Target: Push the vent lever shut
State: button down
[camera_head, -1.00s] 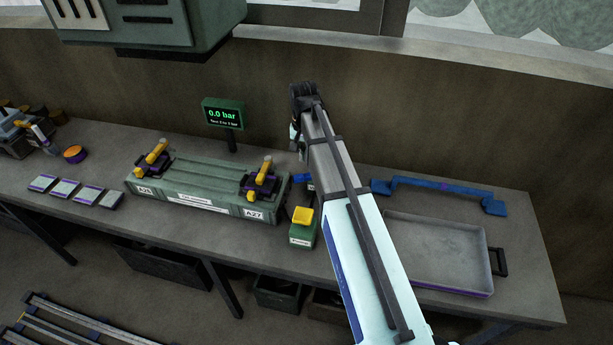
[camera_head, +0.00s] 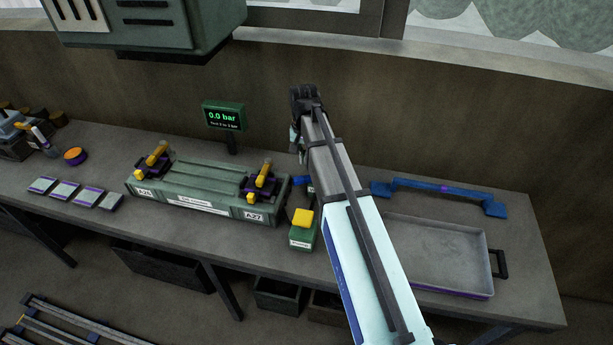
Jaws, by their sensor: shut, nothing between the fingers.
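A small blue part (camera_head: 301,180), possibly the vent lever, shows at the right end of the green test block (camera_head: 215,192), just left of my arm. My arm hides part of it, so its position cannot be read. My gripper (camera_head: 302,156) hangs below the wrist, close above and behind this blue part. It is shut and empty. The arm mostly covers its fingertips, and I cannot tell whether they touch anything.
Two clamps with yellow handles (camera_head: 155,158) (camera_head: 264,175) sit on the block. A display (camera_head: 223,116) behind it reads 0.0 bar. A green box with a yellow button (camera_head: 302,218) stands in front of my arm. A grey tray (camera_head: 487,262) and blue bar (camera_head: 440,188) lie right.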

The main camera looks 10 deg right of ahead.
jog(key=shift+f+b, duration=0.65)
jog(key=shift+f, duration=1)
jog(key=shift+f, duration=0.35)
jog(key=shift+f+b, duration=1.25)
jog(key=shift+f, duration=1.65)
jog(key=shift+r, duration=0.2)
